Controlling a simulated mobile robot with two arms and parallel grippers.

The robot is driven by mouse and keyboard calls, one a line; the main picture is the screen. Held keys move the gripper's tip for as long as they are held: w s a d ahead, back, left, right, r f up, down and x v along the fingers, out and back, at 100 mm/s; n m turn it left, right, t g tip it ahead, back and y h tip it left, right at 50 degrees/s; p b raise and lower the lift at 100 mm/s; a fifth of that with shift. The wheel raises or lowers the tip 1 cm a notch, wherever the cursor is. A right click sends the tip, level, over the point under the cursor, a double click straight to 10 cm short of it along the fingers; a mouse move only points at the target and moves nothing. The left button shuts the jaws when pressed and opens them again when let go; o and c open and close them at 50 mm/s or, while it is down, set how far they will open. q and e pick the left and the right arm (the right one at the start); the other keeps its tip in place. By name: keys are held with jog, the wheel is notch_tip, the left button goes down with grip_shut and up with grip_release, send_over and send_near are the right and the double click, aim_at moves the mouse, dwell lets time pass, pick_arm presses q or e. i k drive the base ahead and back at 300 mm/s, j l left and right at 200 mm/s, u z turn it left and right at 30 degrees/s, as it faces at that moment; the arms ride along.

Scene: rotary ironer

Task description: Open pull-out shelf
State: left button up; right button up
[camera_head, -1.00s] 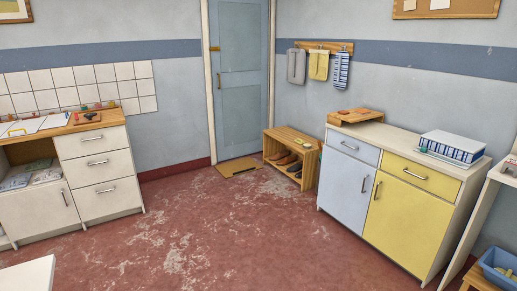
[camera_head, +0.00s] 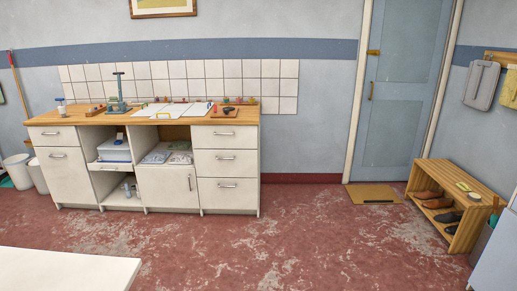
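A long white cabinet with a wooden worktop (camera_head: 290,112) was not needed to find the shelf: a white shelf front (camera_head: 109,166) shows in an open bay left of the cabinet's middle. A pale box with a blue-grey top (camera_head: 115,149) stands on that shelf. The shelf looks pushed in, about level with the cabinet front. Below it is an open space with small items (camera_head: 129,187). Neither of my grippers is in view.
A white surface (camera_head: 65,270) cuts into the lower left foreground. The red floor (camera_head: 250,250) before the cabinet is clear. A wooden shoe rack (camera_head: 455,190) and a door (camera_head: 405,90) are at the right; white bins (camera_head: 20,172) stand left of the cabinet.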

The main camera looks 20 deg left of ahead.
aim_at(108, 166)
jog(key=i+j+u, duration=0.1)
jog(key=i+u, duration=0.2)
jog(key=i, duration=0.75)
jog(key=i+l+u, duration=0.1)
jog(key=i+u, duration=0.15)
jog(key=i, duration=0.8)
jog(key=i+j+u, duration=0.1)
jog(key=i+u, duration=0.35)
jog(key=i, duration=0.35)
jog(key=i+l+u, duration=0.15)
jog(key=i+u, duration=0.35)
jog(key=i, duration=0.25)
jog(key=i+j+z, duration=0.1)
jog(key=i, duration=0.3)
jog(key=i+j+z, duration=0.1)
jog(key=i, duration=0.3)
jog(key=i+j+z, duration=0.1)
jog(key=i+j, duration=0.2)
jog(key=i, duration=0.1)
